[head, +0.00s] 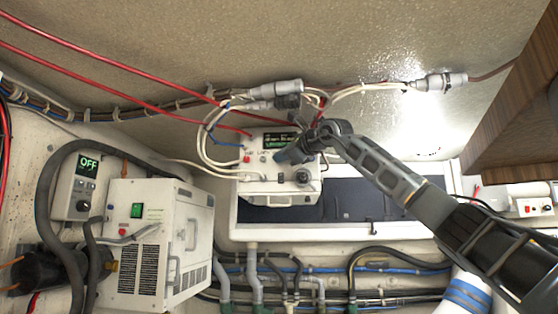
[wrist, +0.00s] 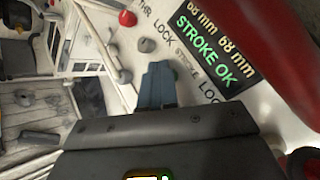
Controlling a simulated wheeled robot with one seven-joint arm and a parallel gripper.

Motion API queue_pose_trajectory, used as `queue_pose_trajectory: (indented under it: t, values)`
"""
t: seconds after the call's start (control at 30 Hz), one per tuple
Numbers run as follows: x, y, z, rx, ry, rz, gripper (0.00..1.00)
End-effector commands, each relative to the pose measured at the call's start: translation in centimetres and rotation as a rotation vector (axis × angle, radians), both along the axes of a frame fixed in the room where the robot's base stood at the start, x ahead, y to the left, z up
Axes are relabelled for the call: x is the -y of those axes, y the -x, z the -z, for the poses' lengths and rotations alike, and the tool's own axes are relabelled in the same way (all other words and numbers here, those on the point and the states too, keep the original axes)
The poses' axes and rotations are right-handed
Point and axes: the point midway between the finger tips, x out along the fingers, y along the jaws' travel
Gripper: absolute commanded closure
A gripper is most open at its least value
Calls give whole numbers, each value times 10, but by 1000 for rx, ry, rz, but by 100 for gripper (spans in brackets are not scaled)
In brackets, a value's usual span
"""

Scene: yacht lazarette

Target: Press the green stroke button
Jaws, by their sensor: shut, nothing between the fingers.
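A white control box (head: 280,187) hangs at the centre of the head view, with a small dark display (head: 281,141). In the wrist view the display (wrist: 222,40) reads "68 mm 68 mm" and "STROKE OK" in green letters. My gripper (head: 284,156) is at the front panel of this box, shut and empty. In the wrist view its blue-grey fingertips (wrist: 158,72) lie just below the word STROKE. I cannot tell whether the fingertips touch the panel.
A red button (wrist: 127,18) and a grey knob (wrist: 118,47) are beside the fingers. A large red shape (wrist: 285,50) is close on the right. White cables (head: 210,140) loop left of the box. A white unit with a green switch (head: 136,210) stands lower left.

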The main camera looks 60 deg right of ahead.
Motion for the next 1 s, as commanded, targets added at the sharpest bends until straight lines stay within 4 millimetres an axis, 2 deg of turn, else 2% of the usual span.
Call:
queue_pose_trajectory:
  t: [1.0]
  values:
    - [-15,7,1,0,1,1,100]
